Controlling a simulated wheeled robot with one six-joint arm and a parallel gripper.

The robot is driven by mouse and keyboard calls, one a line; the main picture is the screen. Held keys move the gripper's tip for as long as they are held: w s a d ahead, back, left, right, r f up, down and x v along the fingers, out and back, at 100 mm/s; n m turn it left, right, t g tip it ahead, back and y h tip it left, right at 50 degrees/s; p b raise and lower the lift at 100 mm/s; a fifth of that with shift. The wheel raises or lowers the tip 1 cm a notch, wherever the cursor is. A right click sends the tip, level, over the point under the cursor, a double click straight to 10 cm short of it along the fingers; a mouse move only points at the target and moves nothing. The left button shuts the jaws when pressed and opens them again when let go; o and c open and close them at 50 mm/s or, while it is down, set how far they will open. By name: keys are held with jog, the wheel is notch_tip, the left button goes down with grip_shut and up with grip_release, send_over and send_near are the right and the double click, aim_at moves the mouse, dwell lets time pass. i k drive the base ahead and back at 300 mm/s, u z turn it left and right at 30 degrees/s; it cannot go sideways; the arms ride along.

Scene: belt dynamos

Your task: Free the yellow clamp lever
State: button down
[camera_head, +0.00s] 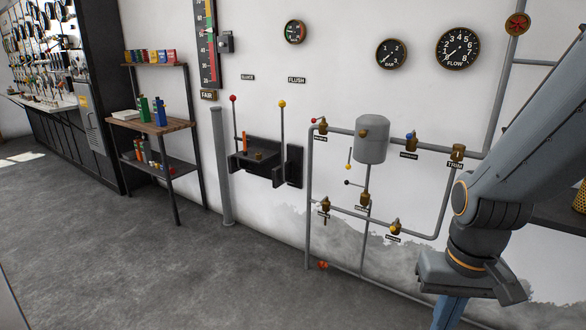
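A tall thin lever with a yellow ball knob (282,104) stands upright at the right side of a black wall bracket (268,175). A second yellow-knobbed lever (349,166) hangs lower, beside the grey tank. No label readable here says which one is the clamp lever. A similar upright lever with a red knob (233,98) stands at the bracket's left side. An orange cylinder (245,141) stands in the bracket.
Pipes with brass valves (323,126) and a grey tank (372,140) cover the wall between the bracket and my arm. A wooden-topped shelf (175,126) with small boxes and bottles stands left of a grey post (221,165). The floor in front is clear.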

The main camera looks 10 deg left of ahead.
aim_at(348, 166)
jog(key=u, duration=0.4)
jog(key=i, duration=1.05)
jog(key=z, duration=0.2)
